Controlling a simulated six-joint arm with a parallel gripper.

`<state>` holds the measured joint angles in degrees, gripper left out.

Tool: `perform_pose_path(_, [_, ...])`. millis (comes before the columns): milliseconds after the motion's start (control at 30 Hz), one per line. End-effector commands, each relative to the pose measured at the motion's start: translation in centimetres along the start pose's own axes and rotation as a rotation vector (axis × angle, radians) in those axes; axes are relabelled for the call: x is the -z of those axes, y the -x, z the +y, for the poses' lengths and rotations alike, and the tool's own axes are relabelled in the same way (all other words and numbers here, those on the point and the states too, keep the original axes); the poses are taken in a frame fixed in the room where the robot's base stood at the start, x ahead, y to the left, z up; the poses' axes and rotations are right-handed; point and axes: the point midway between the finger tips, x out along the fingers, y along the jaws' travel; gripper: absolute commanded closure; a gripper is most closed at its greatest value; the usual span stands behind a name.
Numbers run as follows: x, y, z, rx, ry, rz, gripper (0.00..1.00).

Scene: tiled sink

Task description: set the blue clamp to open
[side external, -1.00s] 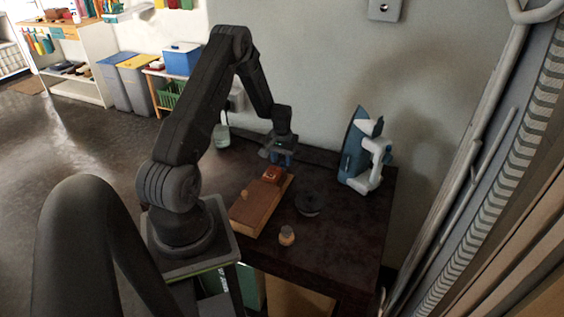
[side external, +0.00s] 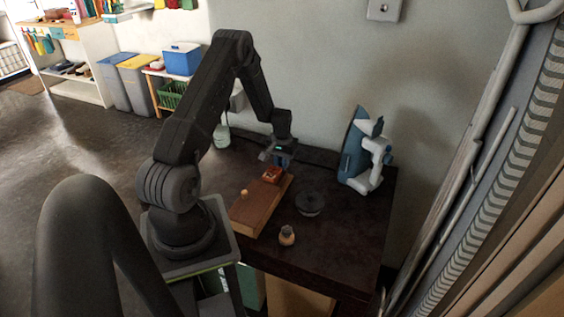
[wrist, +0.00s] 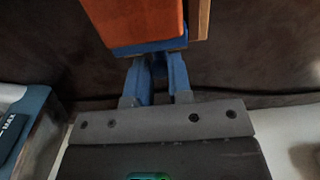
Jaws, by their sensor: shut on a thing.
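A wooden board (side external: 254,211) lies on the dark table with an orange-red block (side external: 272,175) at its far end. In the wrist view the orange block (wrist: 133,18) shows at the top, with a blue strip (wrist: 150,48) along its near edge, seemingly part of the blue clamp. My gripper (side external: 281,163) is at the board's far end; in the wrist view its blue fingers (wrist: 158,66) point at the strip. They are shut on a narrow blue piece between them, apparently the clamp's lever. The fingers partly hide it, so the clamp's setting cannot be told.
An upright blue and white iron (side external: 362,155) stands at right, and part of it seems to show in the wrist view. A dark round dish (side external: 309,203) and a small wooden-topped pot (side external: 287,236) stand right of the board. A wall runs behind the table.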

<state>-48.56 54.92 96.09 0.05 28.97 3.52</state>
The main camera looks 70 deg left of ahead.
Motion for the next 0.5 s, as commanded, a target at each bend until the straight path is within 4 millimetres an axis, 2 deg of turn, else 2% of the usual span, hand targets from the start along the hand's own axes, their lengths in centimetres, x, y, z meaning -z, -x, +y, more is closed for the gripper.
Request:
perform_pose_path(267, [0.1, 0.0, -0.1, 0.000, 0.001, 0.000, 1.00])
perform_pose_path(500, [2.5, -0.1, 0.0, 0.000, 0.000, 0.001, 1.00])
